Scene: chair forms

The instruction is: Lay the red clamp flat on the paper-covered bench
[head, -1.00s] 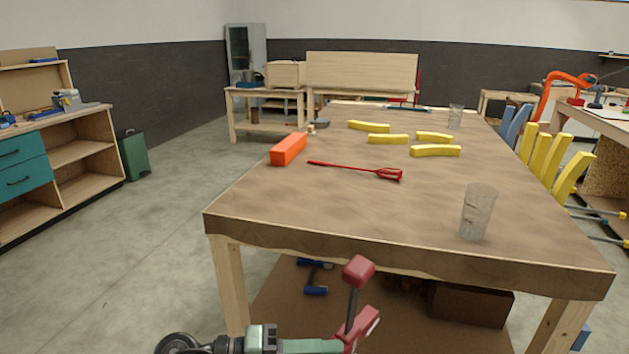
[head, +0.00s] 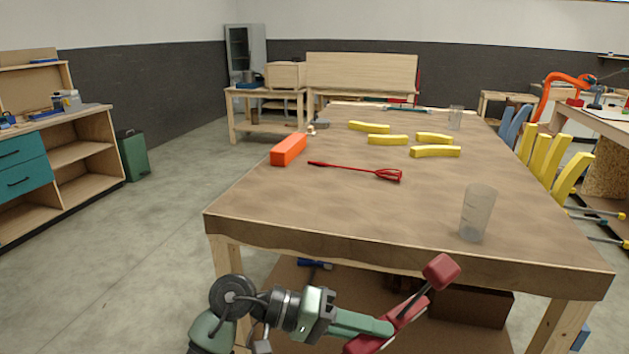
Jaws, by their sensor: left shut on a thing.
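The red clamp (head: 441,271), with red end pieces and a dark bar, is tilted in front of the bench's near edge. My left gripper (head: 388,326) is shut on it. The clamp's lower end runs toward the bottom of the picture. The bench (head: 330,210) is covered in brown paper and fills the middle of the view. The clamp shows in front of the bench's front side and lower shelf, apart from the bench top. My right gripper is not in view.
On the bench are an orange block (head: 289,149), a thin red tool (head: 345,169), several yellow curved pieces (head: 435,151) and a clear cup (head: 477,213) at the near right. The near left and middle of the top are clear.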

